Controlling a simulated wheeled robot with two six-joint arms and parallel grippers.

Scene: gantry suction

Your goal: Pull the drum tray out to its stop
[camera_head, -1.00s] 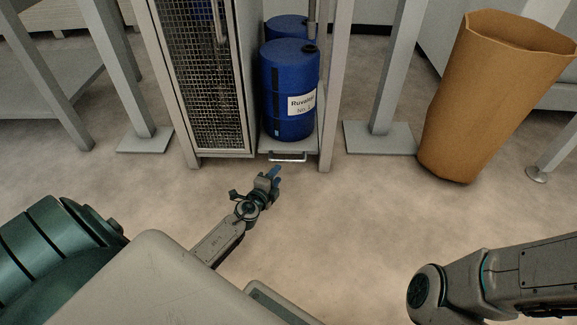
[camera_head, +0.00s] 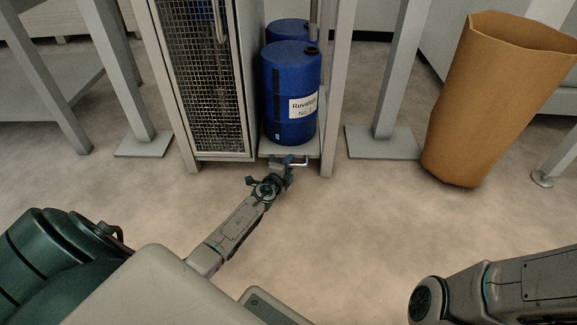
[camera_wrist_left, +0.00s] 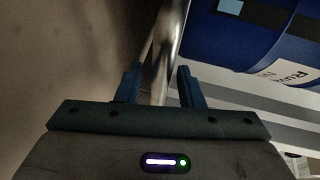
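The drum tray (camera_head: 265,147) is a light grey shelf low in the frame beside the mesh-door cabinet. It carries a blue drum (camera_head: 290,100) with a white label, and the drum also shows in the left wrist view (camera_wrist_left: 245,40). A metal bar handle (camera_head: 303,163) is on the tray's front edge. My left gripper (camera_head: 288,161) is at this handle. In the left wrist view the handle bar (camera_wrist_left: 166,55) runs between my two blue fingers, which stand apart with gaps beside the bar. My right gripper is out of view; only its arm shows at lower right.
A second blue drum (camera_head: 287,30) stands behind the first. Grey posts stand on both sides, with a footplate (camera_head: 383,143) at right. A brown bin (camera_head: 490,100) leans farther right. The floor (camera_head: 350,230) in front of the tray is clear.

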